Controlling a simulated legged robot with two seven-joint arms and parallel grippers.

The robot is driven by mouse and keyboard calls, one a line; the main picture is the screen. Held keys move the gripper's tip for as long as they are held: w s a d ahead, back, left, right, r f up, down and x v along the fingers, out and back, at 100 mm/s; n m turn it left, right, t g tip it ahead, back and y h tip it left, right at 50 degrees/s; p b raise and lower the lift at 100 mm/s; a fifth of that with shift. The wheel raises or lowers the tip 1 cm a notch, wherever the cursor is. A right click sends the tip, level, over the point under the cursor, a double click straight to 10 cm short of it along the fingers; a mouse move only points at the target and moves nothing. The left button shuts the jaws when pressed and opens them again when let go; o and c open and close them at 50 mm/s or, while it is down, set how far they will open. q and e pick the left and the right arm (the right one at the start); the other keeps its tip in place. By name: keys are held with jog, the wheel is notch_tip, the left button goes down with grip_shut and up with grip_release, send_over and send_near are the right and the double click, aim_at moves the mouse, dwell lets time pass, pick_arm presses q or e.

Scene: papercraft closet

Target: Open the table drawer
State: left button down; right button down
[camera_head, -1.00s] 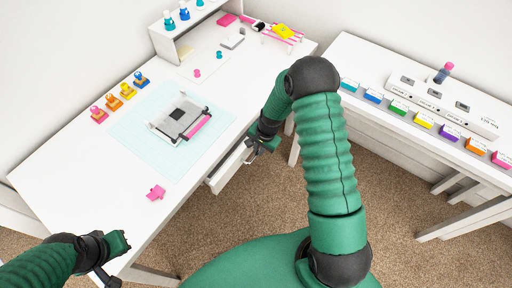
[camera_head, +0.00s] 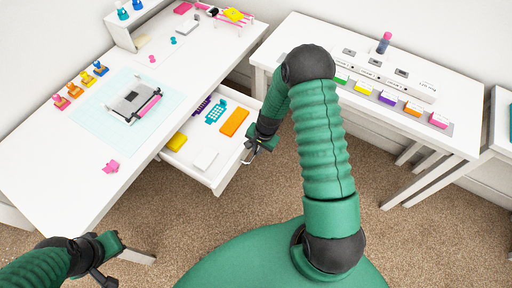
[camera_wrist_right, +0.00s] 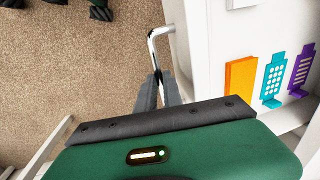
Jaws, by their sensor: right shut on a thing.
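The table drawer (camera_head: 222,180) is pulled well out from under the white table (camera_head: 60,160), and its inside shows. A metal handle (camera_wrist_right: 158,48) is on its front; in the head view the handle is partly hidden by my gripper. My right gripper (camera_head: 252,150) is at the drawer front, shut on the handle; its fingers (camera_wrist_right: 160,88) show around the handle's end in the right wrist view. My left gripper (camera_head: 112,262) hangs near the table's front left corner, away from the drawer; its fingers are too unclear to tell their opening.
A second white table (camera_head: 440,125) stands right. Carpet (camera_head: 190,240) in front of the drawer is clear.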

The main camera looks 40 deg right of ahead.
pick_arm(q)
jog(key=shift+s+d, duration=0.15)
jog(key=shift+s, duration=0.15)
pick_arm(e)
jog(key=shift+s+d, duration=0.2)
jog(key=shift+d, duration=0.25)
jog(key=shift+r, duration=0.1)
jog(key=c, duration=1.8)
grip_release()
jog(key=shift+o, duration=0.2)
jog(key=shift+a, duration=0.1)
pick_arm(q)
jog(key=shift+d, duration=0.1)
